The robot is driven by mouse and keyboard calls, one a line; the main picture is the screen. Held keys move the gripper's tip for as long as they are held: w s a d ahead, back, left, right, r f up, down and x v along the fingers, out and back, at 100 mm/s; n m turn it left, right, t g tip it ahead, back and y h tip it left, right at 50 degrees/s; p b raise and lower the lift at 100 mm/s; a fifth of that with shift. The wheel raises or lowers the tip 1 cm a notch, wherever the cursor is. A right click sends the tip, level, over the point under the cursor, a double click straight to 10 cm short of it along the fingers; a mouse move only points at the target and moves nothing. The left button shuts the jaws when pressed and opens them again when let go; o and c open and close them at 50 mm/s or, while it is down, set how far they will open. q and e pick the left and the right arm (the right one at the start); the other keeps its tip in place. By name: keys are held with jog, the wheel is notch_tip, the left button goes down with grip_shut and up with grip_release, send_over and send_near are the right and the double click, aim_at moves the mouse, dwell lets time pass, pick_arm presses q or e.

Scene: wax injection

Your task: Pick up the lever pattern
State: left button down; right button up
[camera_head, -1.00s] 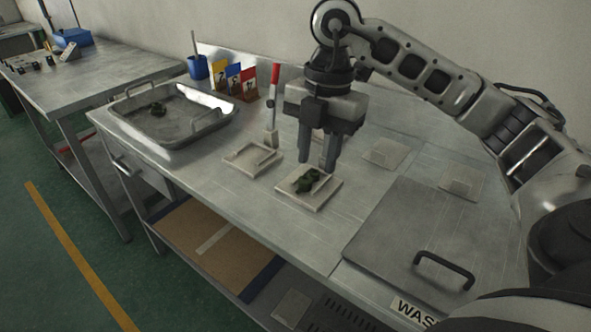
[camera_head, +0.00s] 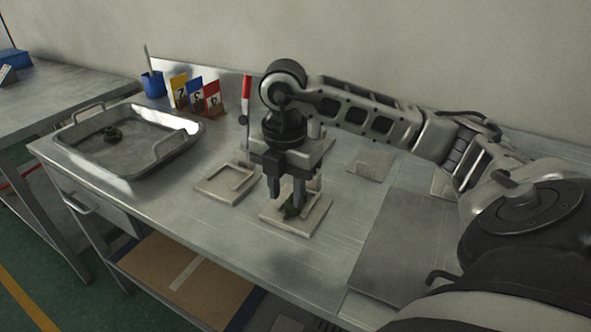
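A dark green wax piece, which I take to be the lever pattern (camera_head: 290,212), lies on a pale square plate (camera_head: 268,217) with raised edges. My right gripper (camera_head: 286,197) points straight down over this plate. Its two fingers are apart with a gap between them, and their tips are at or just above the green piece. The fingers and the raised edges hide much of the piece, and I cannot tell whether they touch it. My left gripper is not in view.
An empty pale plate (camera_head: 216,186) lies left of the gripper. A red-handled lever (camera_head: 246,90), number cards and a blue cup (camera_head: 153,85) stand behind.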

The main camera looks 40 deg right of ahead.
aim_at(285, 217)
jog(key=f, duration=0.5)
jog(key=shift+w+f, duration=0.1)
jog(key=shift+w, duration=0.15)
grip_shut()
